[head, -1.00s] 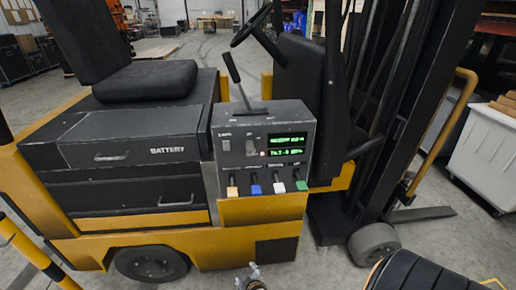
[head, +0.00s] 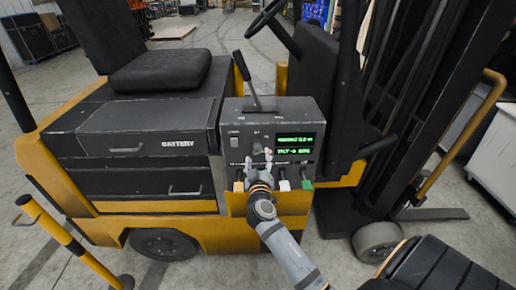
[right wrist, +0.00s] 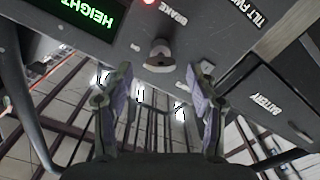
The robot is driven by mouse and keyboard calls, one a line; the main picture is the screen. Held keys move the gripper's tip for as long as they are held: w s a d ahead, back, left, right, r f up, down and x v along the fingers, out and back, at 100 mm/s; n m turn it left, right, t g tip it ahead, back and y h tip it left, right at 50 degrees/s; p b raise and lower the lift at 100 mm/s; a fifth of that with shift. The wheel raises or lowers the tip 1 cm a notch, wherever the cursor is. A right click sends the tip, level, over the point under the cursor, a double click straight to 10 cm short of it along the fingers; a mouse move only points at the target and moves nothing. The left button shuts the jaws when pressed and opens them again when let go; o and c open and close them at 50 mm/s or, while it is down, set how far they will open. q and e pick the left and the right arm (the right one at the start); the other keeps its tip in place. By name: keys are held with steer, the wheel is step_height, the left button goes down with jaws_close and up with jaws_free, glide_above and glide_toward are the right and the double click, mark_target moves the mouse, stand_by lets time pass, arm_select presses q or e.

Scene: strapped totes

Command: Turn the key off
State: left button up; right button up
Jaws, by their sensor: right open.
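The key (right wrist: 159,54) is a small grey-brown piece on the dark control panel in the right wrist view. It stands out from the panel face, between the two fingers and just beyond their tips. My right gripper (right wrist: 160,80) is open, with a finger on either side and nothing between them. In the head view my right gripper (head: 259,163) is in front of the control panel (head: 228,113) and covers part of it, so the key is hard to make out there. I cannot tell the key's turn angle. My left gripper is not in view.
The panel has a lit green display (head: 295,145) and a row of coloured levers below, with a green lever (head: 307,184) at right. A black lever (head: 243,72) rises above it. The battery drawer (head: 145,133) is left, the mast (head: 425,100) right. A striped post (head: 65,238) stands at front left.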

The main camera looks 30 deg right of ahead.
mark_target(257, 150)
steer(key=x, duration=0.4)
steer(key=shift+w+p, duration=0.1)
steer(key=shift+p, duration=0.3)
steer(key=c, duration=1.1)
steer(key=shift+c, duration=0.3)
